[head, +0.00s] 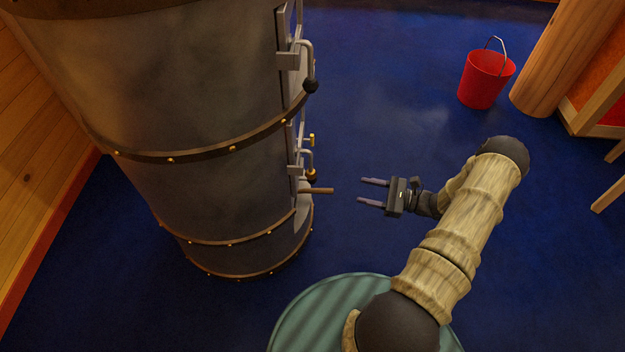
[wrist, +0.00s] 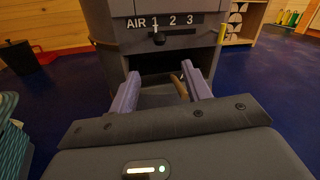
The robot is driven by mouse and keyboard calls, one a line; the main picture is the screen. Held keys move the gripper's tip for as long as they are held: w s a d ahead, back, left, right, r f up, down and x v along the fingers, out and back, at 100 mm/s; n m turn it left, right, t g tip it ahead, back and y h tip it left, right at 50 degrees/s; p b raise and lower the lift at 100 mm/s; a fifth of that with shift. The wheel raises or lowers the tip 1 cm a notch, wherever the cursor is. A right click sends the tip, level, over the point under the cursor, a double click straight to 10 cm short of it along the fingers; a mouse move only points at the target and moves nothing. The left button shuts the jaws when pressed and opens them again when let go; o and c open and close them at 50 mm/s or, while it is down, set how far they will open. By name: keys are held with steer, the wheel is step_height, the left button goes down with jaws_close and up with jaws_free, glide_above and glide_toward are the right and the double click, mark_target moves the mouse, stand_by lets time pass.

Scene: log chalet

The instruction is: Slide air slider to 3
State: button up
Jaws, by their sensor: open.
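The air slider (wrist: 158,39) is a small dark knob on the front of the dark stove (wrist: 207,42). It sits just below the 1 of the white label "AIR 1 2 3" (wrist: 174,20), left of the 2 and 3. In the head view the stove (head: 210,120) is a tall grey riveted cylinder; its front faces right, so the label is hidden there. My gripper (head: 363,191) is open and empty, right of the stove front and apart from it. In the wrist view my gripper's fingers (wrist: 160,86) point at the dark opening below the slider.
A brown stick (head: 318,190) juts from the stove's low front; it also shows between my fingers in the wrist view (wrist: 180,88). Door handles (head: 308,62) stick out above it. A red bucket (head: 486,78) stands at the back right. Blue floor around my gripper is clear.

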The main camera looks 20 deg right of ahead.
mark_target(315, 180)
steer(key=b+x, duration=0.6)
steer(key=x, duration=1)
steer(key=shift+a+f, duration=0.1)
steer(key=shift+f, duration=0.05)
steer(key=shift+w+a, duration=0.3)
steer(key=shift+a, duration=0.1)
steer(key=shift+c, duration=0.2)
jaws_close()
